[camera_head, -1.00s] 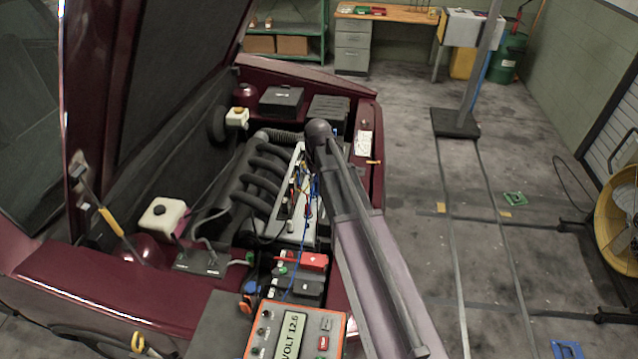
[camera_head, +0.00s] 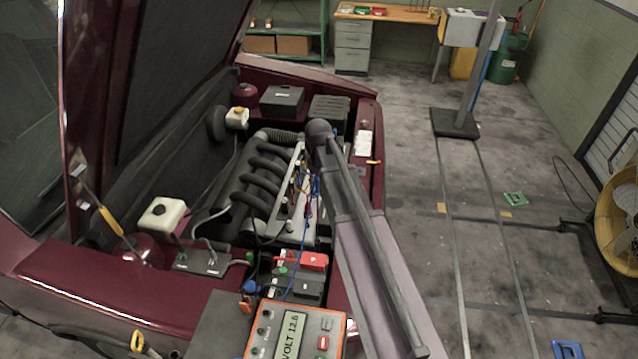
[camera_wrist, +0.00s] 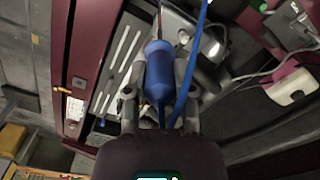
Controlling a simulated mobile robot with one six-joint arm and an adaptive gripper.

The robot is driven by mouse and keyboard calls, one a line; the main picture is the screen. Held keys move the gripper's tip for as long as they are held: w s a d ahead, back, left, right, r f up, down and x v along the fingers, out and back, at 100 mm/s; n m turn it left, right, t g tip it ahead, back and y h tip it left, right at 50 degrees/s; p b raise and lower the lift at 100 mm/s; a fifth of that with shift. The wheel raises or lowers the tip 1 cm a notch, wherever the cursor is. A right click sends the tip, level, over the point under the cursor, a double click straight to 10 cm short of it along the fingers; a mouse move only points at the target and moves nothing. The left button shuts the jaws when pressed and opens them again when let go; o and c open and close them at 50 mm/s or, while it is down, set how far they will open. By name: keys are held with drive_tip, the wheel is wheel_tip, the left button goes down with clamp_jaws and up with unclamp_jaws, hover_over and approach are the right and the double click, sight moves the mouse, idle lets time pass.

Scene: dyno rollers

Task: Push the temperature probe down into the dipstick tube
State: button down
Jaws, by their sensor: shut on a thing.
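The temperature probe has a blue handle (camera_wrist: 158,62) and sits between the fingers of my gripper (camera_wrist: 160,78) in the wrist view. My gripper is shut on it. A thin stem runs from the handle back toward the palm, and a blue cable (camera_wrist: 188,75) passes beside the right finger. The probe's lower end and the dipstick tube cannot be made out. In the head view my arm covers the right side of the engine bay and hides most of the gripper. The blue cable (camera_head: 307,232) shows there, running down toward the meter.
An orange-framed meter (camera_head: 291,334) reading VOLT 12.6 stands at the front. The engine's black intake runners (camera_head: 262,182) lie left of my arm. A red-topped battery (camera_head: 304,263) and white reservoir (camera_head: 163,216) are near. The raised hood overhangs the left.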

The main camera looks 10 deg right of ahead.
sight(318, 190)
drive_tip(key=shift+f, duration=0.3)
drive_tip(key=shift+f+b, duration=1.4)
drive_tip(key=shift+b, duration=0.25)
drive_tip(key=shift+f, duration=0.15)
drive_tip(key=shift+r, duration=0.2)
